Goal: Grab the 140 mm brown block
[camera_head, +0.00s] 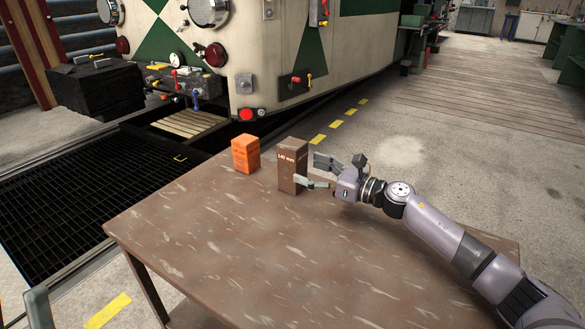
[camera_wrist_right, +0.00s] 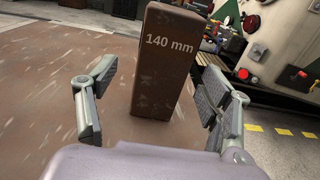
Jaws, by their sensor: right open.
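The brown block (camera_head: 292,167), marked "140 mm", stands upright on the brown table near its far edge. My right gripper (camera_head: 318,172) is open at the block's right side in the head view. In the right wrist view, the block (camera_wrist_right: 164,65) stands between the two open fingers (camera_wrist_right: 158,105), with a gap on the left and the right finger close to its side. I cannot tell whether that finger touches it.
An orange block (camera_head: 246,154) stands left of the brown block on the table (camera_head: 240,250). The front of the table is clear. A tram (camera_head: 270,50) stands behind, with a grated pit (camera_head: 70,200) at the left.

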